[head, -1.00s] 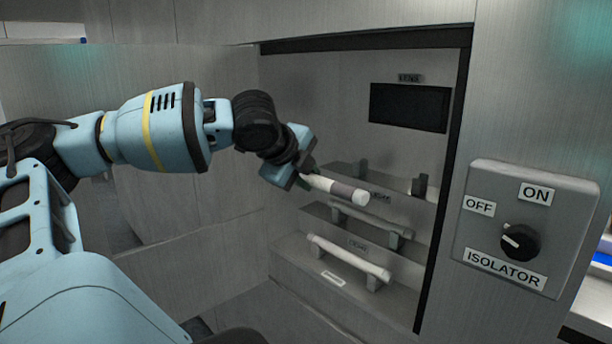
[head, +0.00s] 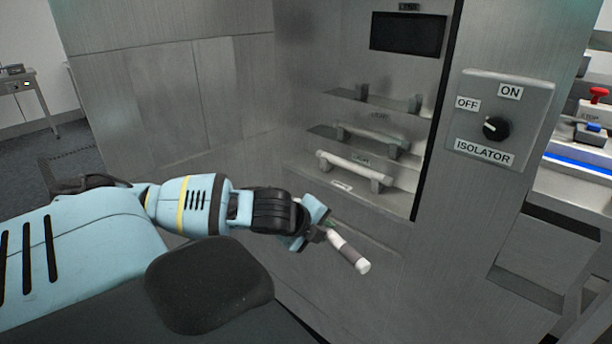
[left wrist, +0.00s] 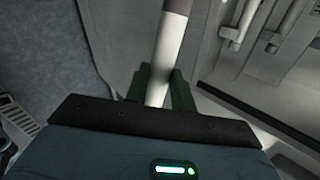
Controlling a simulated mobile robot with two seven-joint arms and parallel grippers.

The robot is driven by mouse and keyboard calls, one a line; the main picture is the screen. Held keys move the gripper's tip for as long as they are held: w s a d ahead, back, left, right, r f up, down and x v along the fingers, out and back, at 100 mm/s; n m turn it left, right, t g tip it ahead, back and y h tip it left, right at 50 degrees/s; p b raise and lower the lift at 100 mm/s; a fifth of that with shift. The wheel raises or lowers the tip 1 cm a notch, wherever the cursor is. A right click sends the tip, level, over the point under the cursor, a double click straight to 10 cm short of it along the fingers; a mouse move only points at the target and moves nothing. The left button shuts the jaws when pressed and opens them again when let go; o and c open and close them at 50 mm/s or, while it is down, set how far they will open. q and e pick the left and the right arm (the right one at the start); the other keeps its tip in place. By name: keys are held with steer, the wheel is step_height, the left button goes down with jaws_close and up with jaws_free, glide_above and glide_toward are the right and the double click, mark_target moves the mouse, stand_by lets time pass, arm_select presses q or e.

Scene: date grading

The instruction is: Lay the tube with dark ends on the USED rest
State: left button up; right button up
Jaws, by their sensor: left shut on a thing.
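My left gripper (head: 326,230) is shut on a white tube (head: 344,248) with a dark grey band near its free end and a white tip. The tube slants down and right, in front of the cabinet and below the recess. The left wrist view also shows this tube (left wrist: 170,45) between the dark fingers (left wrist: 160,88); its other end is hidden. In the recess, the top rest's two brackets (head: 362,92) are empty. A pale tube (head: 372,135) lies on the middle rest and another (head: 355,168) on the lowest rest. The rest labels are too small to read. My right gripper is out of view.
A dark screen (head: 407,35) is above the rests. The recess's right edge borders a panel with an ISOLATOR switch (head: 495,128), its mark toward OFF. A bench with a red button (head: 598,92) stands at the right. Free floor shows at the left.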

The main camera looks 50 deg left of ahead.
arm_select(q)
steer(key=s+d+f, duration=0.3)
steer(key=d+f, duration=0.2)
steer(key=d, duration=0.5)
steer(key=s+d+f, duration=0.4)
steer(key=d+f, duration=0.1)
steer(key=d, duration=0.5)
steer(key=shift+s+f+m+h, duration=0.15)
steer(key=shift+f+m+h, duration=0.15)
steer(key=shift+f+m, duration=0.1)
steer(key=shift+d, duration=0.15)
